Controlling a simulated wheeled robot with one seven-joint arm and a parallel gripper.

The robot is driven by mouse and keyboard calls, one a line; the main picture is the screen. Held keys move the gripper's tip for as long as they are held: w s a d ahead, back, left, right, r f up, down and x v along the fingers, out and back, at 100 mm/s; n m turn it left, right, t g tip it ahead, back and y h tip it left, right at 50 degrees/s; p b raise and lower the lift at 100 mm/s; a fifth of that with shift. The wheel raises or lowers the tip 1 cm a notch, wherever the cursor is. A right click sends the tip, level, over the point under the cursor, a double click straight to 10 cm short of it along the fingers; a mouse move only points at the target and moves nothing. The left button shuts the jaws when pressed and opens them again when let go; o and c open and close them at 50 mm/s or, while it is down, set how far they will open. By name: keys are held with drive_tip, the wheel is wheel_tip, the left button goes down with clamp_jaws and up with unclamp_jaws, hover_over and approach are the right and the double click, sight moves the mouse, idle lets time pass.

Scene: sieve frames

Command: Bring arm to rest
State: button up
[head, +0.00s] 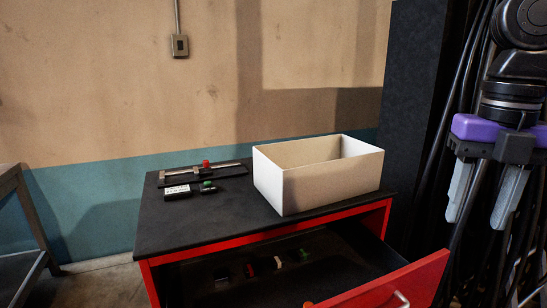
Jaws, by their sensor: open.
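My gripper (483,207) hangs at the right edge of the head view, pointing down. Its two pale grey fingers are apart with nothing between them. It sits below a purple and black mount on my dark arm. It is to the right of the red cabinet with the black top (190,225), in front of dark hanging cables, and appears clear of the cabinet.
An open white box (285,190) stands on the cabinet top. Left of it lie a metal bar tool with a red knob (205,170), a labelled black block (177,192) and a green-topped piece (208,187). The red drawer (390,285) is open, holding several small items.

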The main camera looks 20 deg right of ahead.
drive_tip(key=w+a+r+m+t+y, duration=0.4)
drive_tip(key=w+a+r+m+t, duration=0.15)
drive_tip(key=w+t, duration=0.35)
drive_tip(key=w+a+r+m+t+y, duration=0.3)
drive_tip(key=w+a+r+m+t, duration=0.3)
drive_tip(key=w, duration=0.5)
drive_tip(key=s+d+f+m+t+h, duration=0.2)
drive_tip(key=s+f+m+t+h, duration=0.2)
drive_tip(key=s+f+m+h, duration=0.45)
drive_tip(key=s+d+f+m+t+h, duration=0.1)
drive_tip(key=s+f+m+t+h, duration=0.3)
drive_tip(key=f+m, duration=0.85)
drive_tip(key=s+a+f+n+g+y, duration=0.1)
drive_tip(key=s+a+f+g, duration=0.1)
drive_tip(key=s+a+f, duration=0.2)
drive_tip(key=s+a+f+n+g+y, duration=0.2)
drive_tip(key=s+a+f+g, duration=0.1)
drive_tip(key=s+f, duration=0.8)
drive_tip(key=s+a+f+n+g+y, duration=0.1)
drive_tip(key=s+a+f, duration=0.4)
drive_tip(key=s, duration=0.8)
wheel_tip(320, 180, down, 2)
drive_tip(key=shift+s+f+g+y, duration=0.3)
drive_tip(key=shift+g+y, duration=0.45)
drive_tip(key=shift+g, duration=0.35)
